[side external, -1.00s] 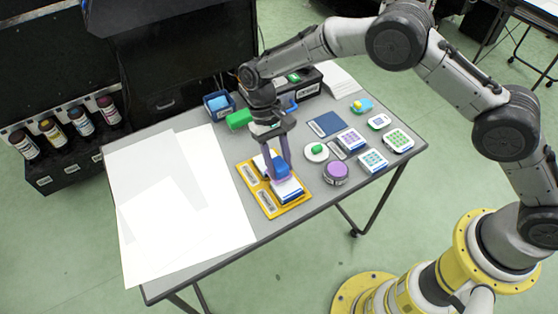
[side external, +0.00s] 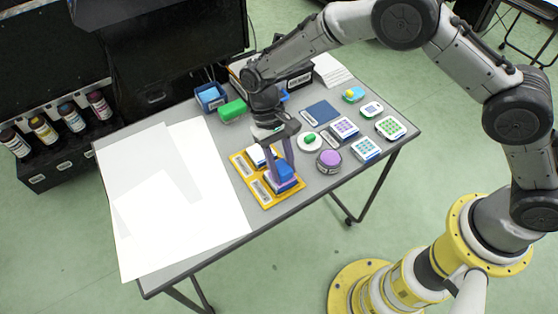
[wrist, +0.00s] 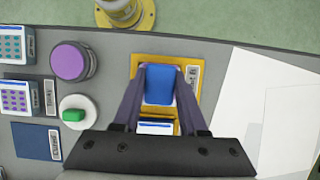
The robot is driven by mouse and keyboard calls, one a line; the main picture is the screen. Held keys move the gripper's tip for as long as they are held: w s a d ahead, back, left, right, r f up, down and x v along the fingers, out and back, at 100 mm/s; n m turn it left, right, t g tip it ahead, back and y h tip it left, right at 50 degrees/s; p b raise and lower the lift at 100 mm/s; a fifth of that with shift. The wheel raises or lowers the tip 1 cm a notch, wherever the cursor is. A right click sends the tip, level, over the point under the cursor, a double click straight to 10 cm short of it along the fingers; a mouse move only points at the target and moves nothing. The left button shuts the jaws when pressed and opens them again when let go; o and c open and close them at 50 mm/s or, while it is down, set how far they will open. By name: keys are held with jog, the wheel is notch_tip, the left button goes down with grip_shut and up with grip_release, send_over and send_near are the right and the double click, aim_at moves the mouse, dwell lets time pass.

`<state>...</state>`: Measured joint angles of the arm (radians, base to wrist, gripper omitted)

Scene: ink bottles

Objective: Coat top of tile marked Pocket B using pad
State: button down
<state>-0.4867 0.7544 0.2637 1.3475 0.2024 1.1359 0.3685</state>
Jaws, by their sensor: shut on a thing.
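My gripper (side external: 281,160) is shut on a blue pad (side external: 284,169), which also shows between the fingers in the wrist view (wrist: 159,84). A yellow two-pocket tray (side external: 243,163) lies under it, also seen in the wrist view (wrist: 185,62). The pad is over the tile in the near pocket (side external: 283,186); I cannot tell whether they touch, and the pad hides that tile's top. A white tile with a blue edge sits in the far pocket (side external: 257,156), partly visible in the wrist view (wrist: 156,127). The pocket labels are too small to read.
A purple-topped round jar (side external: 329,161), a white dish with a green piece (side external: 309,139), a dark blue square (side external: 321,112) and several patterned tiles (side external: 367,150) stand right of the tray. White sheets (side external: 185,210) cover the left. A green block (side external: 232,110) lies behind.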

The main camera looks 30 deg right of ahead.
jog(key=shift+s+f, duration=0.1)
jog(key=shift+s, duration=1.1)
jog(key=shift+w, duration=3.4)
notch_tip(320, 180, up, 6)
notch_tip(320, 180, up, 3)
jog(key=shift+r, duration=0.1)
jog(key=shift+f, duration=3.6)
